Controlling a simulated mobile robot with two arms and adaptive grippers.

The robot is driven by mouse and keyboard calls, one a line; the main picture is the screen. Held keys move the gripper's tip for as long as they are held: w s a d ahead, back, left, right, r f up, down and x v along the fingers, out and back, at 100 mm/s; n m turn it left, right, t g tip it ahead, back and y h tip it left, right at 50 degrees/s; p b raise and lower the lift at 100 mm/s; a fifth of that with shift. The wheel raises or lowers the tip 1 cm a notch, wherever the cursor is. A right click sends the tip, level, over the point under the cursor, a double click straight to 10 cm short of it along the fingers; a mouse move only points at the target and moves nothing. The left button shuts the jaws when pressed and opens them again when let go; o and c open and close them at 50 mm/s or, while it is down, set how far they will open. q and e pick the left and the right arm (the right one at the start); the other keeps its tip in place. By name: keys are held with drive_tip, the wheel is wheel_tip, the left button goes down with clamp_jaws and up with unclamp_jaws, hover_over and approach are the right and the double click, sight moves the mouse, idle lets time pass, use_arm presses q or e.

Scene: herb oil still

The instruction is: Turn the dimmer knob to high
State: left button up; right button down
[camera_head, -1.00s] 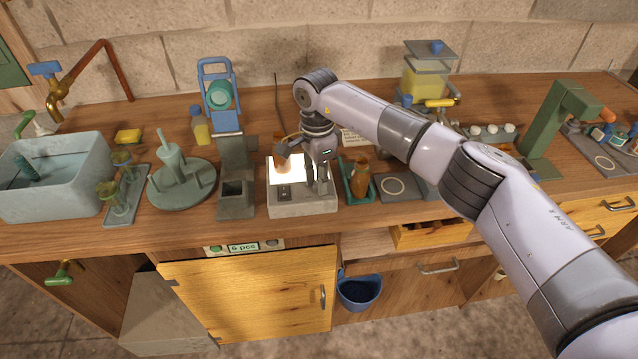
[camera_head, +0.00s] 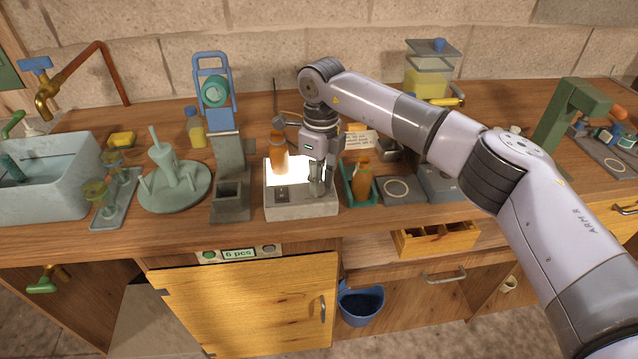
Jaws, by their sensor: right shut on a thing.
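The light box (camera_head: 300,210) is a pale grey box with a brightly lit panel, standing at the middle of the counter's front edge. A small dark switch plate (camera_head: 282,194) shows on its top, at the left. My right gripper (camera_head: 318,190) points down over the right part of the box top, with its fingers shut at the box's surface. The dimmer knob is hidden between the fingers. An amber bottle (camera_head: 279,155) stands at the lit panel, just left of my gripper. My left gripper is not in view.
A teal tray with a brown bottle (camera_head: 362,176) stands close to the right of the box. A grey stand with a blue frame (camera_head: 229,165) is close to the left. An open drawer (camera_head: 437,238) and a yellow cabinet door (camera_head: 250,305) are below.

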sight(322, 184)
drive_tip(key=m+b, duration=0.2)
drive_tip(key=m, duration=0.4)
drive_tip(key=shift+m, duration=0.3)
drive_tip(key=m+b, duration=0.1)
drive_tip(key=m, duration=0.4)
drive_tip(key=shift+r+t, duration=0.1)
drive_tip(key=shift+t, duration=0.3)
drive_tip(key=shift+m, duration=0.4)
drive_tip(key=c, duration=1.4)
unclamp_jaws()
drive_tip(key=shift+o, duration=0.2)
wheel_tip(322, 184, up, 12)
drive_tip(key=shift+d, duration=0.25)
drive_tip(key=shift+s, duration=0.1)
